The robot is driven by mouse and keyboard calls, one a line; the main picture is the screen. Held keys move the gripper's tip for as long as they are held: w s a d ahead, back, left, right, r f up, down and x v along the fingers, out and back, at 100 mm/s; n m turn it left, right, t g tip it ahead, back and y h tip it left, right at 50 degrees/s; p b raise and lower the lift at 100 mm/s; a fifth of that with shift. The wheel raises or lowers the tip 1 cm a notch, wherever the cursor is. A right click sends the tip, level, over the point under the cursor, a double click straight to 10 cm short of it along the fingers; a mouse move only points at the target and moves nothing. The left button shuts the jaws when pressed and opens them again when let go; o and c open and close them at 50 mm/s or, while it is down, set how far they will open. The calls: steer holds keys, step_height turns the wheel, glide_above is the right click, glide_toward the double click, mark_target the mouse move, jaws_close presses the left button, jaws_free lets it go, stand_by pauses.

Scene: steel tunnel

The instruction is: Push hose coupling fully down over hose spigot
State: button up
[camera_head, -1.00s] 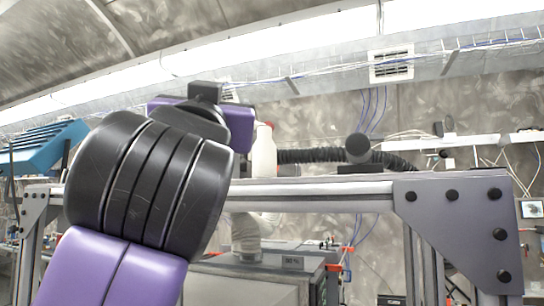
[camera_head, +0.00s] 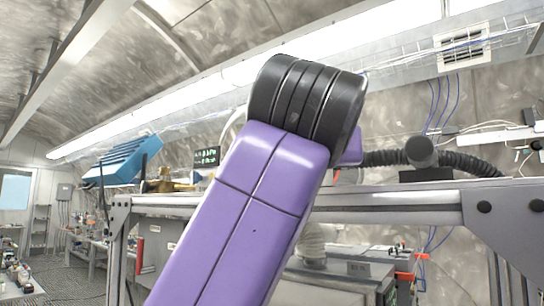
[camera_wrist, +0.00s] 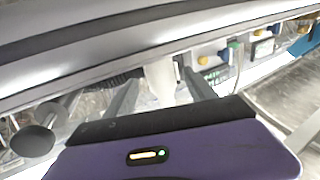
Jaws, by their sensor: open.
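A black corrugated hose (camera_head: 470,162) lies along the top of the metal frame in the head view, right of my arm. A dark round piece (camera_head: 421,152) sits on it above a black block (camera_head: 427,175); I cannot tell whether this is the coupling or the spigot. In the wrist view a dark round cylinder (camera_wrist: 32,141) is at lower left, and ribbed hose (camera_wrist: 118,80) shows near the left finger. My gripper (camera_wrist: 161,73) is open, its fingers apart, with a white bottle (camera_wrist: 163,82) beyond them. In the head view my arm hides the gripper's fingers.
The metal frame's top beam (camera_head: 400,199) runs across the view below the hose. A blue slatted unit (camera_head: 124,161) and a brass-coloured fitting (camera_head: 168,181) are on the left. A grey machine (camera_head: 330,285) stands beneath the beam. Open floor (camera_head: 70,268) shows at far left.

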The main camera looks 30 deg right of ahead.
steer(key=p+x, duration=0.1)
steer(key=x, duration=0.3)
steer(key=shift+w+p, duration=0.15)
steer(key=shift+p, duration=0.2)
steer(key=shift+f, duration=0.1)
steer(key=shift+c, duration=0.2)
jaws_close()
